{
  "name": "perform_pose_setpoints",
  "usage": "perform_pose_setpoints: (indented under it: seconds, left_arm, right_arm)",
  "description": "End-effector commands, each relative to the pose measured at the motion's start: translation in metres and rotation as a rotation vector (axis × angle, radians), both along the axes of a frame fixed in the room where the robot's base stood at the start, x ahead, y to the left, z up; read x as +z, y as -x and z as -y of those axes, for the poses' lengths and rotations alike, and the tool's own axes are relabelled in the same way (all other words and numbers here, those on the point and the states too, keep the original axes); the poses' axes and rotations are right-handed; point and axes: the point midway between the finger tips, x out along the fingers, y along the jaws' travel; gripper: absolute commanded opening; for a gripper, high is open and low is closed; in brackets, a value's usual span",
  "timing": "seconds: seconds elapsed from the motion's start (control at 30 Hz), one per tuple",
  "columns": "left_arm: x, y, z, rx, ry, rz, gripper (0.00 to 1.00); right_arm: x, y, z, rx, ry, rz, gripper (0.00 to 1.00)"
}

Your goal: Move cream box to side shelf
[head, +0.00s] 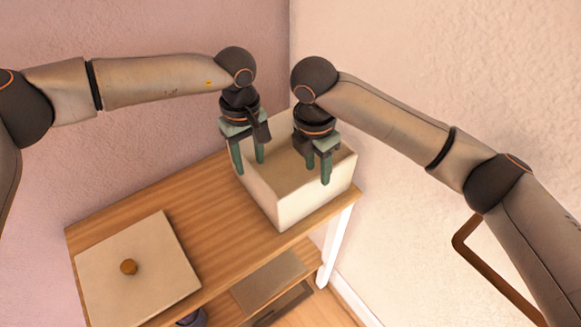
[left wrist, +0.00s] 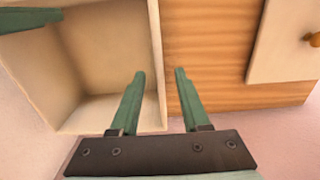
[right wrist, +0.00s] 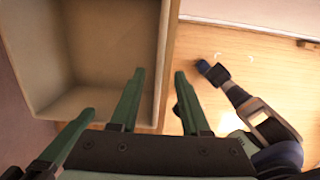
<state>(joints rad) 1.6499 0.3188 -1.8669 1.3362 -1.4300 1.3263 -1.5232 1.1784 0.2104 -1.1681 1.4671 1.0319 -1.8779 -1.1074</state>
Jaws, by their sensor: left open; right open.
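The cream box (head: 285,208) is open-topped and stands at the right end of a wooden tabletop, near the corner of the room. Its interior looks empty. My left gripper (head: 249,166) is open at the box's left wall; in the left wrist view the box wall (left wrist: 157,60) lies between the fingers, one inside and one outside. My right gripper (head: 318,176) is open at the box's front-right wall; in the right wrist view that wall (right wrist: 166,60) lies between its fingers. Whether the fingers touch the walls cannot be told.
A cream square lid (head: 160,290) with a brown knob (head: 128,267) lies on the tabletop's (head: 190,205) left part. A lower shelf (head: 268,283) holds flat items. Walls stand close behind and right. A brown bar (head: 490,270) juts out at right.

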Motion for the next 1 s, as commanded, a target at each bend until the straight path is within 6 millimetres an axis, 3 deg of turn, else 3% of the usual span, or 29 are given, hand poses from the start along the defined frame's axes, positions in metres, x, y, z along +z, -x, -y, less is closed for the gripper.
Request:
perform_pose_setpoints:
  seconds: [0.2,0.43,0.9,1.0]
  left_arm:
    - [-0.045,0.001,0.0,0.0,-0.002,-0.003,0.46]
    - [-0.077,0.0,0.0,-0.001,-0.002,0.0,0.46]
    - [-0.089,0.0,0.0,0.0,-0.001,0.002,0.46]
    - [-0.089,0.0,0.0,0.0,-0.001,0.001,0.37]
  right_arm:
    - [-0.045,-0.002,0.005,-0.003,0.003,-0.004,0.46]
    - [-0.077,-0.005,0.008,-0.002,0.001,-0.003,0.46]
    - [-0.089,-0.006,0.009,-0.001,0.0,0.0,0.46]
    - [-0.089,-0.006,0.009,-0.001,0.0,0.0,0.37]
